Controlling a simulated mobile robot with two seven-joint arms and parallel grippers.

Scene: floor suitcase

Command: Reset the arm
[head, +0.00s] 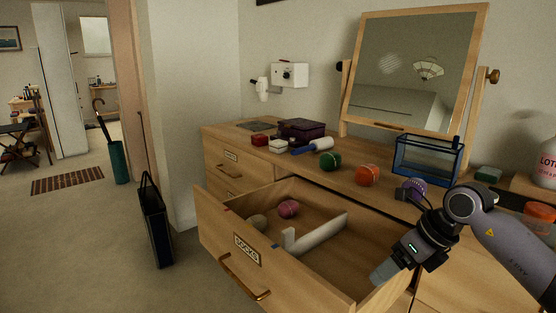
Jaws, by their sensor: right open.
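My right arm comes in from the right. Its gripper (384,272) points down and left over the right end of the open drawer (222,240). The gripper is open, and I see nothing held between its fingers. My left gripper is not in view. The drawer is labelled SOCKS and holds a pink ball-shaped bundle (289,208), a beige one (257,222) and a white angled piece (318,232). A green bundle (330,160) and an orange bundle (367,175) lie on the dresser top behind the drawer.
A tilting mirror (412,70), a glass box (428,160), a dark purple box (301,131) and a lint roller (313,145) stand or lie on the dresser top. A lotion bottle (547,165) is at the far right. A black bag (156,222) stands on the floor, left.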

